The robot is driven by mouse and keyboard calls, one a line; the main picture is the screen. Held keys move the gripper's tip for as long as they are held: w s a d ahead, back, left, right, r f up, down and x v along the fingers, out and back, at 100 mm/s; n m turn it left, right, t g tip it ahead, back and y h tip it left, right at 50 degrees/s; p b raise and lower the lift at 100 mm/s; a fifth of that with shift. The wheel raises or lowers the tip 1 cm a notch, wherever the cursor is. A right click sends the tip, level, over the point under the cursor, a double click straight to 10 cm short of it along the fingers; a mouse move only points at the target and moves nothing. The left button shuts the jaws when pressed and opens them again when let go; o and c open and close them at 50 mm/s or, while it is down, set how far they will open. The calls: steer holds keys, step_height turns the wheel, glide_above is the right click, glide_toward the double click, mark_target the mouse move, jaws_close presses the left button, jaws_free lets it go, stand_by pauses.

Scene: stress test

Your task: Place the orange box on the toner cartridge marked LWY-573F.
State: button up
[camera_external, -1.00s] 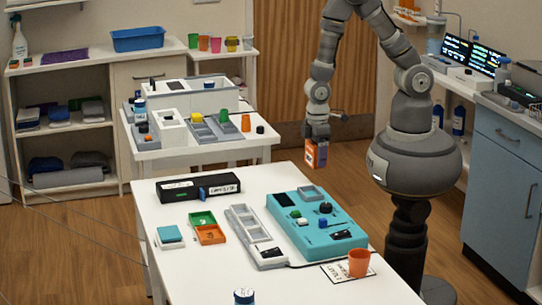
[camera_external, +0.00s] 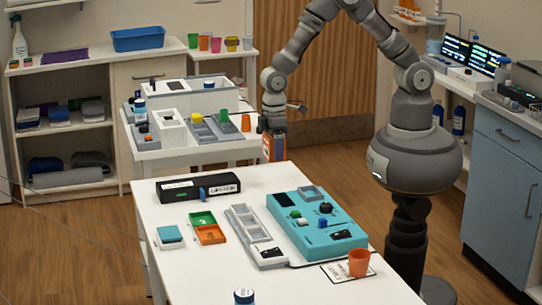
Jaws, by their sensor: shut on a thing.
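My gripper (camera_external: 272,133) points down beyond the far edge of the front table and is shut on the orange box (camera_external: 274,149). The box hangs upright below the fingers, near table-top height in the picture, with its lower part close to the table's far edge; I cannot tell the gap. The black toner cartridge (camera_external: 198,187) lies on the far left of the front table, left of and nearer than the box. It has white labels and a blue part on its front; the lettering is too small to read surely.
A teal device (camera_external: 343,239) and a grey compartment tray (camera_external: 239,221) stand right of the cartridge. Green (camera_external: 203,218) and orange (camera_external: 211,236) trays lie in front of it. An orange cup (camera_external: 359,263) stands at the right. A white back table (camera_external: 180,153) holds more equipment.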

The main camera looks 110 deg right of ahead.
steer(key=b, duration=0.3)
glide_above(227, 179)
steer(key=shift+s+a+f, duration=0.1)
steer(key=shift+s+f, duration=0.05)
steer(key=shift+f, duration=0.6)
steer(key=shift+f+b, duration=0.85)
steer(key=shift+f, duration=0.9)
steer(key=shift+f, duration=0.15)
steer(key=o, duration=1)
steer(key=shift+c, duration=0.2)
step_height(227, 179, up, 38)
steer(key=a+t+p, duration=0.1)
steer(key=t+p, duration=0.3)
steer(key=t, duration=0.2)
steer(key=s+r+t, duration=0.3)
steer(key=s+r, duration=0.3)
steer(key=r, duration=0.4)
steer(key=s+a+r+t, duration=0.1)
steer(key=s+r+t, duration=0.2)
steer(key=s+r, duration=0.4)
steer(key=s+r+t, duration=0.3)
steer(key=s+r, duration=0.3)
steer(key=r, duration=0.9)
steer(key=shift+s+a, duration=0.3)
steer(key=shift+s, duration=0.1)
